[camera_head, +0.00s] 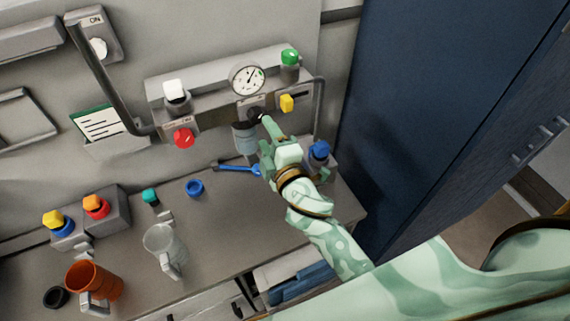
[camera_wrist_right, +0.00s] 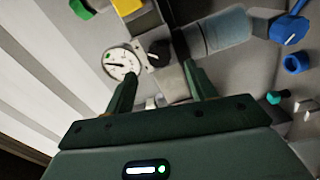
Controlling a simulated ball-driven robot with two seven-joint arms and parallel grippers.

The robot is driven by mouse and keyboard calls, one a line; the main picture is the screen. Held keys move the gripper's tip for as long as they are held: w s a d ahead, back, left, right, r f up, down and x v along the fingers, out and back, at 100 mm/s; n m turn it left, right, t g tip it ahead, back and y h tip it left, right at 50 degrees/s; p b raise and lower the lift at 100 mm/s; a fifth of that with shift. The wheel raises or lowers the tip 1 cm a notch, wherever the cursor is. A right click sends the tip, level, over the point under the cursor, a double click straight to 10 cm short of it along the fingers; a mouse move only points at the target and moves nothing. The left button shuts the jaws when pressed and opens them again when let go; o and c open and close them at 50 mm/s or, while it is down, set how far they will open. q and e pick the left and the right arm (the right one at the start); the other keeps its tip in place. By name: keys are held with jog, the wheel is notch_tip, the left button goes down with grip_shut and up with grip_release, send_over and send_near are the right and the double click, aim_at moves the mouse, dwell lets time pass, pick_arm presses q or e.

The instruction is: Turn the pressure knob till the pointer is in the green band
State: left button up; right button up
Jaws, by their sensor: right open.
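The pressure gauge (camera_head: 247,80) has a white round dial with a dark pointer, and it also shows in the right wrist view (camera_wrist_right: 121,63). A small green mark shows near the dial's edge; the pointer's exact place against it is too small to tell. The black pressure knob (camera_head: 255,115) sits just below the gauge, partly hidden by my right gripper (camera_head: 266,134). In the right wrist view the knob (camera_wrist_right: 158,53) lies just beyond the open fingertips (camera_wrist_right: 160,76), apart from them, with nothing held. My left gripper is out of view.
A yellow knob (camera_head: 287,103) and a green button (camera_head: 290,57) are to the right, a red knob (camera_head: 184,138) to the left. A clear bowl (camera_head: 245,138) hangs below. Mugs (camera_head: 95,280) and small parts stand on the bench. A blue cabinet (camera_head: 430,90) bounds the right side.

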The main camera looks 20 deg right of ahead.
jog(key=s+b, duration=0.2)
jog(key=s, duration=0.9)
jog(key=shift+d, duration=0.2)
jog(key=shift+s, duration=0.1)
